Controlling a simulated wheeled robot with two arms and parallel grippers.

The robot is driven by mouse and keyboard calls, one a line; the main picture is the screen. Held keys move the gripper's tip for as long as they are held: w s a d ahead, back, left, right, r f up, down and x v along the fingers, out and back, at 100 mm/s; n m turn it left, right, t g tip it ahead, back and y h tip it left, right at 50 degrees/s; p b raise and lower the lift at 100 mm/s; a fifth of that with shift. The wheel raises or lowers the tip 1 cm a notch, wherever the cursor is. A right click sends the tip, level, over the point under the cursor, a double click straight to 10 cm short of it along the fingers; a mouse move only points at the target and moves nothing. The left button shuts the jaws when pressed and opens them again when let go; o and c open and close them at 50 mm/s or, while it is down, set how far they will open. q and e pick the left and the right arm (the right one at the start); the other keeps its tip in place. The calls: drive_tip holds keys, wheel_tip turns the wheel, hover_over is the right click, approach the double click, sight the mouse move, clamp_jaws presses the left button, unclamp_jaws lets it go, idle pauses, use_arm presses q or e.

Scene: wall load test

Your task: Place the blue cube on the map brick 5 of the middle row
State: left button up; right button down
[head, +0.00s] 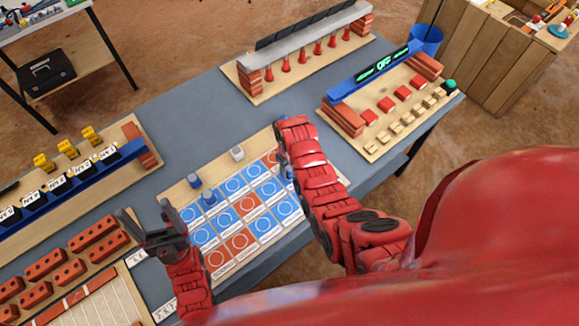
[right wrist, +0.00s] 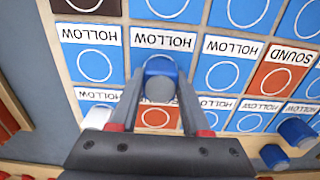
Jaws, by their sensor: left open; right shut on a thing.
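The map board (head: 166,193) lies on the grey table, with rows of blue and red cards that carry circles. In the right wrist view blue cards (right wrist: 95,65) read HOLLOW and a red card (right wrist: 270,76) reads SOUND, upside down. My right gripper (right wrist: 160,88) is shut on the blue cube (right wrist: 160,66), a small blue piece with a grey face, above the cards. I cannot tell its height, and it hides part of the card beneath. In the head view my right gripper (head: 284,160) is over the right part of the board. My left gripper (head: 150,225) is open and empty near the board's left edge.
Two blue pieces (head: 194,180) (head: 208,197) and a white piece (head: 237,153) stand along the board's far side. Red bricks (head: 60,274) lie at the left. Racks with red cones (head: 301,58) and red blocks (head: 385,104) stand behind. Bare table lies beyond the board.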

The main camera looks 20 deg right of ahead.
drive_tip(key=shift+f, duration=0.2)
drive_tip(key=shift+c, duration=1.8)
unclamp_jaws()
drive_tip(key=shift+r, duration=0.25)
